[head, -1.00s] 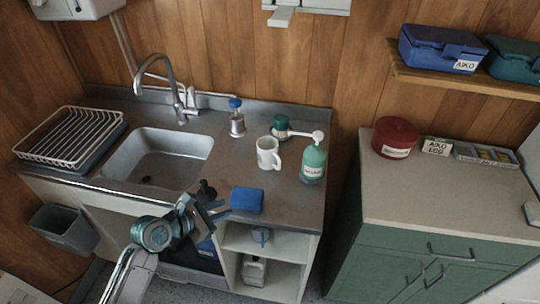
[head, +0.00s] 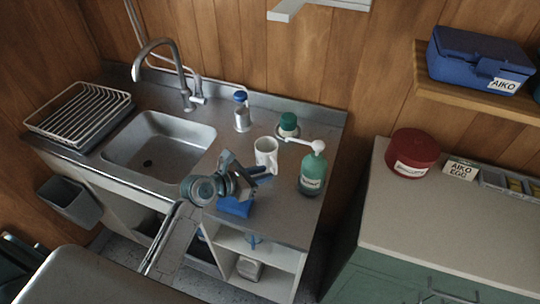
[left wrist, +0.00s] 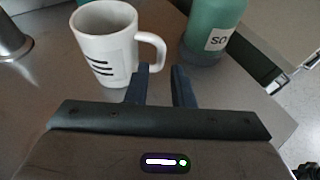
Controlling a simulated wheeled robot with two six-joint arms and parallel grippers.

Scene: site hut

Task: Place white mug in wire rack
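The white mug (head: 266,153) stands upright on the steel worktop, right of the sink. In the left wrist view the mug (left wrist: 104,45) shows dark stripes, with its handle on the right. My left gripper (head: 262,172) is just in front of the mug. Its two fingers (left wrist: 160,72) are apart with nothing between them, and the handle shows just beyond their tips. I cannot tell whether a finger touches it. The white wire rack (head: 82,112) stands empty on the worktop left of the sink. My right gripper is not in view.
A green pump bottle (head: 312,174) stands close right of the mug. A green-capped jar (head: 288,126) and a blue-capped bottle (head: 242,112) stand behind. A blue item (head: 235,207) lies below my gripper. The sink (head: 160,143) and tall tap (head: 184,75) lie between mug and rack.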

